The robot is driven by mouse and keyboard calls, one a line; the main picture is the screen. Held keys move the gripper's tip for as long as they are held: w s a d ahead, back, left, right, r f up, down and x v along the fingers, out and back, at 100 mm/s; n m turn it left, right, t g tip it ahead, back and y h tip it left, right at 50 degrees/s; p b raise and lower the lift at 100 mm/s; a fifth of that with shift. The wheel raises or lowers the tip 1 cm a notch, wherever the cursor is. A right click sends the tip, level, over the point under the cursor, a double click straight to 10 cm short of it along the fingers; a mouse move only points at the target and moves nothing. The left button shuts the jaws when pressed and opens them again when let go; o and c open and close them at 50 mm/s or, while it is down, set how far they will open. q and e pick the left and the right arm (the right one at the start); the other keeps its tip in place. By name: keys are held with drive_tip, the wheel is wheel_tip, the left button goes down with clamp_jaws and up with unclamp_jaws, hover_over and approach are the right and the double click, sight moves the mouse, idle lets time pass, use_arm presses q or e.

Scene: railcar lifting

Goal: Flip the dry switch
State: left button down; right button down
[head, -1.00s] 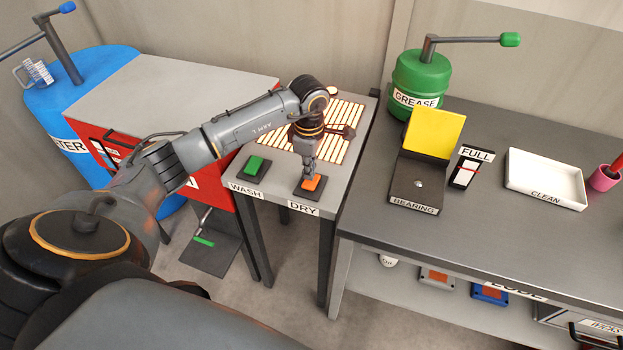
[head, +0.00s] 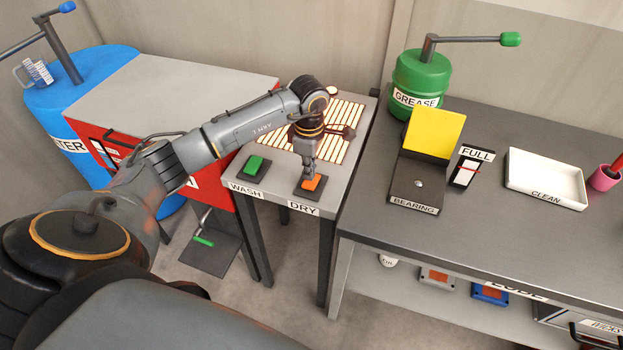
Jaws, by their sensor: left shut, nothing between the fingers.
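The dry switch (head: 316,184) is an orange rocker on a dark base, near the front edge of the small grey table, above the DRY label (head: 303,208). My left gripper (head: 308,180) is shut and empty, pointing down, with its fingertips at the left part of the orange rocker. It looks to be touching the rocker, though I cannot tell for sure. The fingers hide part of the switch. A green switch (head: 254,165) sits to the left on the same table, above the WASH label (head: 245,189). My right gripper is not in view.
A glowing slatted panel (head: 345,120) lies behind the switches. The dark workbench (head: 450,225) to the right holds the bearing box (head: 418,190), the green grease pump (head: 418,80) and the clean tray (head: 545,180). A red and grey cabinet (head: 170,85) stands left.

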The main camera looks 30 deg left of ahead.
sight(310, 183)
use_arm(q)
drive_tip(key=shift+f+b, duration=1.2)
drive_tip(key=shift+f, duration=0.15)
idle(0.4)
drive_tip(key=shift+r, duration=0.2)
drive_tip(key=shift+r+p, duration=2)
drive_tip(key=shift+r, duration=1.35)
